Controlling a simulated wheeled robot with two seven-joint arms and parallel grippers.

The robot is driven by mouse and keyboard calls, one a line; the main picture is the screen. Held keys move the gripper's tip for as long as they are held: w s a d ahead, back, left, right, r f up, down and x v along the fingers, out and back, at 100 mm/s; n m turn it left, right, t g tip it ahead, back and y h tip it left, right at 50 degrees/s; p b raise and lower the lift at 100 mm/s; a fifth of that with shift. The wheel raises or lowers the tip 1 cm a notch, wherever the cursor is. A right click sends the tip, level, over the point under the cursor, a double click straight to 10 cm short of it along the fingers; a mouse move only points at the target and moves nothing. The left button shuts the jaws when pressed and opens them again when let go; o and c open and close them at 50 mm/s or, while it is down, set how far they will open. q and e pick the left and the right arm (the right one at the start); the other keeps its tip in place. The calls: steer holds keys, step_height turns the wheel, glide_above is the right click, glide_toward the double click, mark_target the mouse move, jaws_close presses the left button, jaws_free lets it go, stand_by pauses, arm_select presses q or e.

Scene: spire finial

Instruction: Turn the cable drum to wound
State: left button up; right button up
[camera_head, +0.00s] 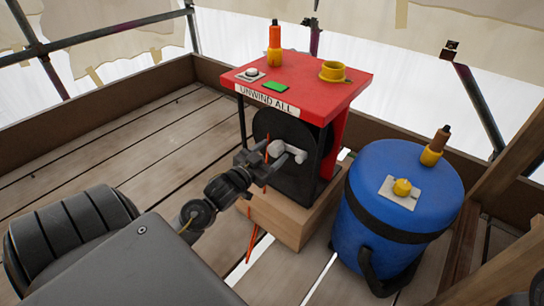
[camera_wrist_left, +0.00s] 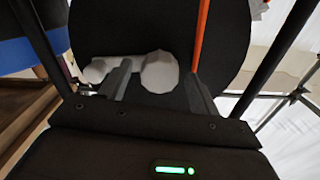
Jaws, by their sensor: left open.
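The cable drum (camera_head: 284,128) is a black disc in a frame under a red top. It fills the upper part of the left wrist view (camera_wrist_left: 120,25). A pale crank with a rounded knob (camera_wrist_left: 159,72) is on its face; the crank also shows in the head view (camera_head: 296,154). An orange cable (camera_wrist_left: 201,35) runs down the drum face and hangs below it (camera_head: 252,237). My left gripper (camera_head: 256,159) is open in front of the drum, with the knob between its fingers in the wrist view. I cannot tell whether they touch. My right gripper is not in view.
A wooden block (camera_head: 290,222) supports the frame. A blue barrel (camera_head: 396,205) stands close on the right. Planks at left are clear.

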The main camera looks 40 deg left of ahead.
arm_select(q)
steer(key=shift+w, duration=0.1)
steer(key=c, duration=1.3)
steer(key=shift+d, duration=0.1)
jaws_close()
